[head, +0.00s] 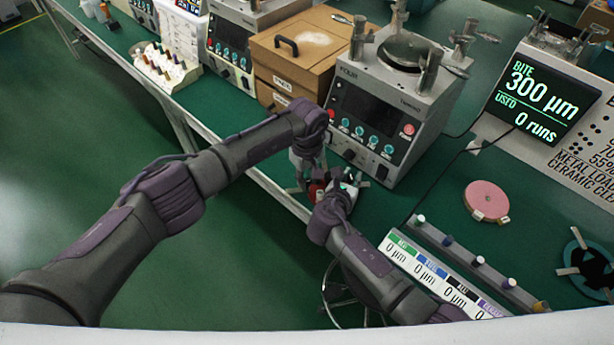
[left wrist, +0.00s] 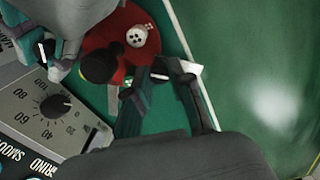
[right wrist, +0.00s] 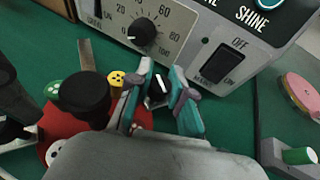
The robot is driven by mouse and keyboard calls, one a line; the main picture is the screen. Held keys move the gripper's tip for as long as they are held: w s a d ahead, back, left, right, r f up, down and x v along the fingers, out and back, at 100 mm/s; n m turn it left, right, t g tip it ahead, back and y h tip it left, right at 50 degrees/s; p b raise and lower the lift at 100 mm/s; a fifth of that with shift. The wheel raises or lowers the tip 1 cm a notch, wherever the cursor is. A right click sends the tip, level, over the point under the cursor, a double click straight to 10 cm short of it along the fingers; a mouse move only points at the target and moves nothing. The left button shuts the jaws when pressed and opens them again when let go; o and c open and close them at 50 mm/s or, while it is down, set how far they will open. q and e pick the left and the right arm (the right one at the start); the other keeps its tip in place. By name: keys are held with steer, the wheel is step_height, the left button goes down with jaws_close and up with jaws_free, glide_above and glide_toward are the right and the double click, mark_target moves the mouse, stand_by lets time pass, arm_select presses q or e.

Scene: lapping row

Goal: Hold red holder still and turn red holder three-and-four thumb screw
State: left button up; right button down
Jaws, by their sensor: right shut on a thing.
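The red holder (head: 318,190) lies on the green bench below the front machine, mostly covered by my grippers. It is a red disc (left wrist: 117,35) in the left wrist view, with a black knob and dotted caps, one white (left wrist: 137,36). The right wrist view shows a yellow dotted cap (right wrist: 118,78), a green cap (right wrist: 52,90) and a white cap (right wrist: 58,150). My right gripper (right wrist: 163,88) is shut on a small dark thumb screw (right wrist: 157,90) with a white mark. My left gripper (left wrist: 172,72) is at the disc's edge, its fingers apart; contact is unclear.
The machine (head: 380,110) with its knobs stands just behind the holder. A wooden box (head: 300,50) stands to its left. A pink disc (head: 486,200) and a labelled rack (head: 440,275) lie to the right. The bench edge runs close to the left gripper.

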arm_select(q)
jaws_close()
steer(key=shift+n, duration=1.6)
steer(key=o, duration=0.8)
jaws_free()
steer(key=shift+r, duration=0.15)
step_height(320, 180, up, 12)
